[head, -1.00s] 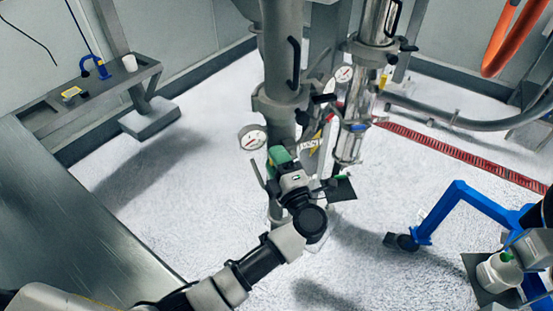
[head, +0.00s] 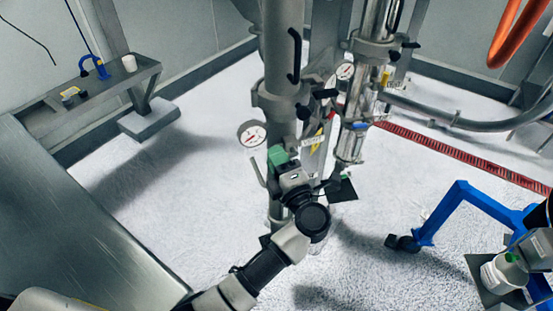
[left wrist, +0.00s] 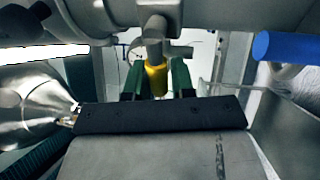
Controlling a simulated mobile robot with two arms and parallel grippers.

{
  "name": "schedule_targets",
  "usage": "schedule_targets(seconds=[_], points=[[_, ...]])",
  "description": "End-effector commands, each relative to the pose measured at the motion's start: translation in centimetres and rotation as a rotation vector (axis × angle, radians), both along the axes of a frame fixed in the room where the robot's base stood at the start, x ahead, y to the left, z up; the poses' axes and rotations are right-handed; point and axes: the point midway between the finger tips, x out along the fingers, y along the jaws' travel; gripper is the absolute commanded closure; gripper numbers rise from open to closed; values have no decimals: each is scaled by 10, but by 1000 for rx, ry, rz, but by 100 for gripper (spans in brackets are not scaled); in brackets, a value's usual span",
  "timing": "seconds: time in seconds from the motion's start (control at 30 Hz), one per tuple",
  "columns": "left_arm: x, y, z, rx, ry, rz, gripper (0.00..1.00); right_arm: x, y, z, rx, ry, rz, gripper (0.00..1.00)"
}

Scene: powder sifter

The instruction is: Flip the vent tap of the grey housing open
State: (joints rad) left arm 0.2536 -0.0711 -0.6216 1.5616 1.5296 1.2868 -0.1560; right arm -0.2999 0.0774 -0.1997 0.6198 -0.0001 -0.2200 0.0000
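The grey housing (head: 283,50) is the upright grey column in the middle of the head view. In the left wrist view a small metal tap (left wrist: 154,45) with a yellow end (left wrist: 156,80) hangs under a grey body and is seen close up. The tap is hidden in the head view.
A pressure gauge (head: 252,134) sits just left of the column. A shiny metal tube (head: 372,60) with a second gauge (head: 345,71) stands to its right. A steel table (head: 70,220) is at the left. A blue wheeled frame (head: 450,205) is at the right.

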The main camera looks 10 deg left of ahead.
Motion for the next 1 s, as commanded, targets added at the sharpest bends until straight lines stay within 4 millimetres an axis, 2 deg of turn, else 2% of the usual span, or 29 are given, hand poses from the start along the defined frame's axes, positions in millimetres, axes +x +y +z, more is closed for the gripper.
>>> schedule_targets(seconds=[0.03,0.1,0.13,0.57,0.67,0.8,0.87,1.0], points=[[0,0,-1,1,1,0,68,0,0,0,0,0,0,57],[0,0,0,2,1,0,57,0,0,0,0,0,0,57],[0,0,0,2,1,0,56,0,0,0,0,0,0,57],[0,0,2,10,4,1,56,0,-2,2,-2,1,1,57],[0,0,6,37,19,0,56,0,-2,10,-3,0,1,57],[0,1,14,121,71,0,56,0,-3,30,-3,0,2,57],[-11,-9,-1,112,76,-3,56,-1,-4,15,-5,0,2,57],[-33,-26,-8,112,76,-3,56,0,-4,4,-5,0,3,57]])
